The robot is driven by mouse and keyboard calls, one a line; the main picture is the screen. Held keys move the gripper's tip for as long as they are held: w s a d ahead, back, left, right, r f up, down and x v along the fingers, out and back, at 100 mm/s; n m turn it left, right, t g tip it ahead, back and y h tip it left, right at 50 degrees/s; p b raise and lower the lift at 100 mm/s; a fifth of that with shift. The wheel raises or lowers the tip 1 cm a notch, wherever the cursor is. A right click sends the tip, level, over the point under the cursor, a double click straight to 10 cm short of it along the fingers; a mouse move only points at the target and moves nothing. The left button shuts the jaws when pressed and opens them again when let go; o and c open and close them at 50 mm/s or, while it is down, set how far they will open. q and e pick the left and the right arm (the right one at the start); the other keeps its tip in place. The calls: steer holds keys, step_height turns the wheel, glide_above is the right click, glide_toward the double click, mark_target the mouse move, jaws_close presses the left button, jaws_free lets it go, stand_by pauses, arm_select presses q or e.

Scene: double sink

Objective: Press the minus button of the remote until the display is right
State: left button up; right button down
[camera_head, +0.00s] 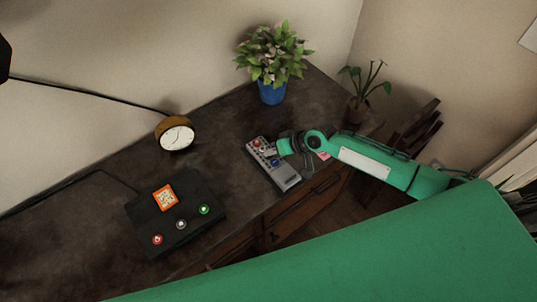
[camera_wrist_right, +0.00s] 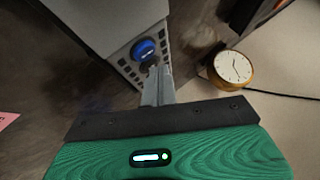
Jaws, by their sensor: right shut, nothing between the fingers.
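The grey remote (camera_head: 287,178) lies on the dark desk, with a red button (camera_head: 257,143) toward its far end and a blue button (camera_head: 275,162) nearer its middle. In the right wrist view the remote (camera_wrist_right: 95,20) shows its blue button (camera_wrist_right: 143,48) and rows of dark keys. My right gripper (camera_head: 270,153) is shut and empty over the remote, between the two buttons in the head view. In the wrist view its fingertips (camera_wrist_right: 158,72) are close beside the blue button; I cannot tell if they touch the remote. My left gripper is out of view.
A black box (camera_head: 140,212) with an orange-framed patterned panel (camera_head: 165,198) and red, white and green buttons sits on the left. A clock (camera_head: 176,136), a blue-potted plant (camera_head: 271,92) and a smaller plant (camera_head: 357,108) stand behind.

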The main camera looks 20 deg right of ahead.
stand_by(0.3)
steer(key=shift+r+p, duration=0.85)
steer(key=shift+r, duration=0.05)
step_height(320, 180, up, 5)
steer(key=p, duration=0.4)
stand_by(0.6)
